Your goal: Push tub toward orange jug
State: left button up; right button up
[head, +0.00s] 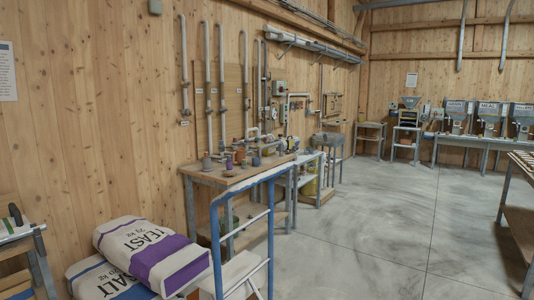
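Several small containers stand on a wooden-topped workbench (222,177) near the middle of the view. Neither of my grippers shows in the head view.
A yeast sack (145,245) lies on a malt sack (95,278) at the lower left. A blue-railed frame (268,225) stands before the bench. Hoppers (487,115) line the back wall. The concrete floor (380,230) is clear at centre right.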

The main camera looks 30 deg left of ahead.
aim_at(267, 152)
jog(key=i+l+z, duration=0.25)
jog(key=i, duration=0.2)
jog(key=i+l+z, duration=0.25)
jog(key=i, duration=0.25)
jog(key=i+z, duration=0.2)
jog(key=i, duration=0.3)
jog(key=i+u, duration=0.25)
jog(key=i, duration=0.4)
jog(key=i+u, duration=0.3)
jog(key=i, duration=0.35)
jog(key=i+l+u, duration=0.25)
jog(key=i, duration=0.35)
jog(key=i+j+u, duration=0.25)
jog(key=i+u, duration=0.15)
jog(key=i, duration=0.35)
jog(key=i+u, duration=0.35)
jog(key=i, duration=0.45)
jog(key=i+l+u, duration=0.25)
jog(key=i+u, duration=0.15)
jog(key=i, duration=0.35)
